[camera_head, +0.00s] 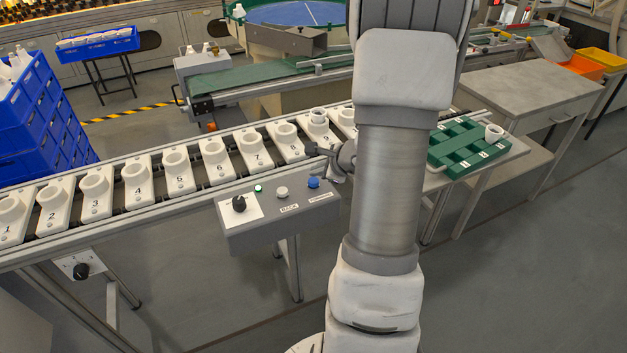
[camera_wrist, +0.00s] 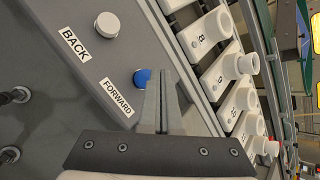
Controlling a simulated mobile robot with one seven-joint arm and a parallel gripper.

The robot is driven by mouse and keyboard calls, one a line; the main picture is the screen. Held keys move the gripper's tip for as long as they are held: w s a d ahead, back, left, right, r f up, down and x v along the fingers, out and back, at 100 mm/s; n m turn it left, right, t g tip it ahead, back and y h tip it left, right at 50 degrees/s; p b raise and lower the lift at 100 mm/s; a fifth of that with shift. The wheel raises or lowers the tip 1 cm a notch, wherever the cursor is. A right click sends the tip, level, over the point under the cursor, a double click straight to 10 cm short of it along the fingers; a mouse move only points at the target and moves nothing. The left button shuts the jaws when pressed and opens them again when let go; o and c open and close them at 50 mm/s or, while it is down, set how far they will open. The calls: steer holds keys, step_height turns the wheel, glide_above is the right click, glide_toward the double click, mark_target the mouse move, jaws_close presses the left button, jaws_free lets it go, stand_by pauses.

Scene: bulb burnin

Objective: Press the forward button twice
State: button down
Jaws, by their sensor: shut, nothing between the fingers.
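The blue forward button (camera_head: 313,182) is on the right of the grey control box (camera_head: 262,226), above a FORWARD label. In the wrist view the blue button (camera_wrist: 141,77) shows beside my shut fingertips (camera_wrist: 163,72), close to them; I cannot tell whether they touch it. My gripper (camera_head: 318,152) is over the right end of the box in the head view, with nothing in it. The white back button (camera_head: 282,192) is left of the blue one, and also shows in the wrist view (camera_wrist: 107,25) by its BACK label.
A black knob (camera_head: 239,203) and a small green button or lamp (camera_head: 258,189) are on the box's left. Behind the box runs a conveyor of numbered white holders (camera_head: 175,170). A green tray (camera_head: 455,160) is on the right, and blue crates (camera_head: 45,125) are stacked on the left.

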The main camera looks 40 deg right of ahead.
mark_target(317, 183)
steer(key=shift+f, duration=0.15)
steer(key=shift+f+b, duration=0.35)
steer(key=shift+b, duration=0.4)
steer(key=shift+f+b, duration=0.45)
steer(key=shift+b, duration=0.15)
stand_by(0.5)
steer(key=shift+r, duration=0.15)
steer(key=shift+r+p, duration=0.6)
steer(key=shift+r, duration=0.2)
step_height(317, 183, up, 5)
steer(key=p, duration=0.3)
steer(key=shift+p, duration=0.4)
stand_by(0.6)
